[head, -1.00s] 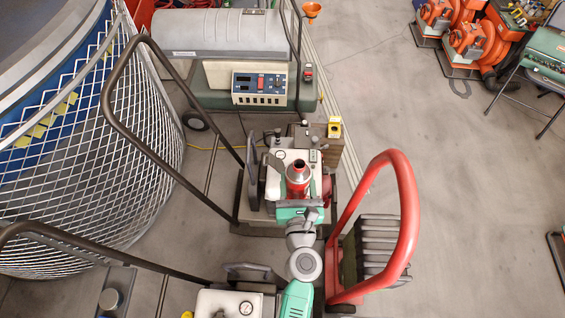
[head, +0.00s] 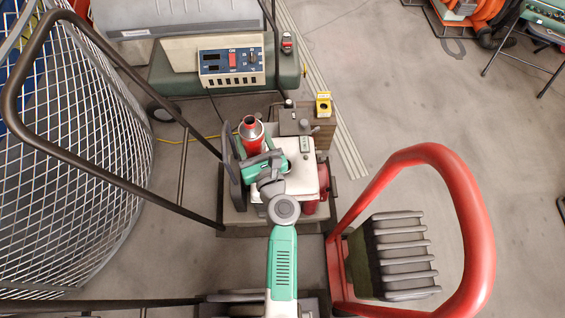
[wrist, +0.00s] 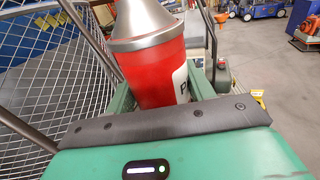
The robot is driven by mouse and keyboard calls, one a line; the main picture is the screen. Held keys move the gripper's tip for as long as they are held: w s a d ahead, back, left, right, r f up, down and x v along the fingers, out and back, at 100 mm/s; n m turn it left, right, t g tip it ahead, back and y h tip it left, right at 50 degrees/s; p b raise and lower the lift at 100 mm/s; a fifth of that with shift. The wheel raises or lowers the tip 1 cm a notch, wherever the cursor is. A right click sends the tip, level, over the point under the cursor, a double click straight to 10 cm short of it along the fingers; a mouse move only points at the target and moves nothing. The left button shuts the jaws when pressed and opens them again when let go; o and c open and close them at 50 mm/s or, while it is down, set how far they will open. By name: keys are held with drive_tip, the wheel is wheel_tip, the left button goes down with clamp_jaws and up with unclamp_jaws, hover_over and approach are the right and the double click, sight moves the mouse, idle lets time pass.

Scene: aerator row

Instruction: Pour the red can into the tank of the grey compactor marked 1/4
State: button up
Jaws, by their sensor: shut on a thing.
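The red can (head: 252,135) has a silver conical top and stands roughly upright in my gripper (head: 262,160). The wrist view shows the can (wrist: 155,70) between the two green fingers, with part of a white label on its side. My gripper is shut on it. The can is above the left part of a machine with a white top (head: 302,178), beside its dark upright handle. I see no pouring. I cannot read a 1/4 mark on this machine, and my gripper and the can hide part of its top.
A long dark push handle (head: 110,165) and a mesh cage (head: 90,190) stand left. A red hoop handle (head: 470,230) rises right. A unit with a control panel (head: 231,62) is behind. A yellow box (head: 323,104) sits behind the machine. Open floor lies right.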

sight(250, 153)
drive_tip(key=shift+r+m+p, duration=0.2)
drive_tip(key=shift+m+p, duration=0.15)
drive_tip(key=shift+m, duration=0.05)
